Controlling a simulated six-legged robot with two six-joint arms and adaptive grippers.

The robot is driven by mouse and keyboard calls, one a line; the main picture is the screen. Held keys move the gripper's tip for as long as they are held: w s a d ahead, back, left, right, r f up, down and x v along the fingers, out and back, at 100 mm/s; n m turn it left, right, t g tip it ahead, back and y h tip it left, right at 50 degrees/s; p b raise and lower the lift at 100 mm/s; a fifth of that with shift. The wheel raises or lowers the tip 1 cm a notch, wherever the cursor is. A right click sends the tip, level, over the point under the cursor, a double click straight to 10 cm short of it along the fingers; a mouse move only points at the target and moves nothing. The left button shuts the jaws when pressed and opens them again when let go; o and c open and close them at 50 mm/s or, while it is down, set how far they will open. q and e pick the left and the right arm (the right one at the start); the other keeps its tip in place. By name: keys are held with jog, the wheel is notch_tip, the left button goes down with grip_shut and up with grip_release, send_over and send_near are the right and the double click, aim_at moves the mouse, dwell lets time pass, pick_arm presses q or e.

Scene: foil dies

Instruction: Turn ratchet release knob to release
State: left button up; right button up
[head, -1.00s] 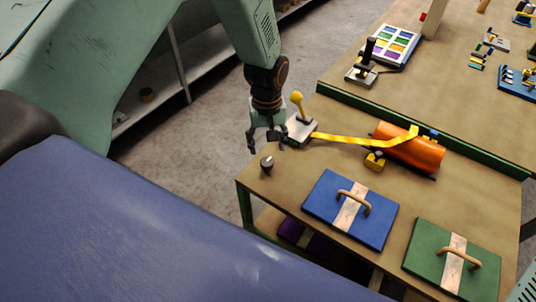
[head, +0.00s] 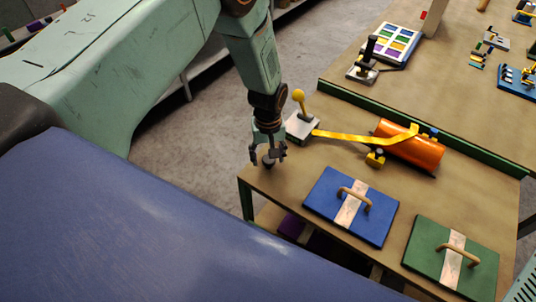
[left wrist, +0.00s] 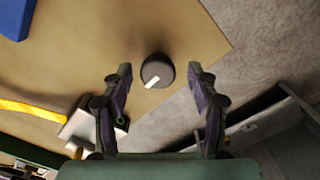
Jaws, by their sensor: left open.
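The knob (left wrist: 157,71) is a dark round knob with a white pointer mark, on the near left corner of the table. In the head view the knob (head: 268,161) is mostly hidden behind my left gripper (head: 268,157). In the left wrist view my left gripper (left wrist: 160,75) is open, with one finger on each side of the knob and visible gaps between. The ratchet (head: 301,126) is a grey block with a yellow-knobbed lever, just behind the gripper. A yellow strap (head: 350,137) runs from it to an orange cylinder (head: 408,148). My right gripper is not in view.
A blue board (head: 325,191) and a green board (head: 425,240), each with a handle, lie on the table's front part. A small yellow block (head: 375,159) stands by the cylinder. A green rail (head: 345,96) edges the table behind.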

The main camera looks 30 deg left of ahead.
pick_arm(q)
jog(key=shift+w+d, duration=0.15)
jog(key=shift+w, duration=0.05)
jog(key=c, duration=1.2)
jog(key=shift+o, duration=0.2)
jog(key=shift+m, duration=0.4)
jog(key=m+b, duration=0.1)
jog(key=m, duration=0.2)
jog(key=shift+f+m, duration=0.1)
jog(key=shift+m, duration=0.3)
jog(key=m+b, duration=0.1)
jog(key=m, duration=0.8)
jog(key=shift+b, duration=0.4)
jog(key=shift+m, duration=2.1)
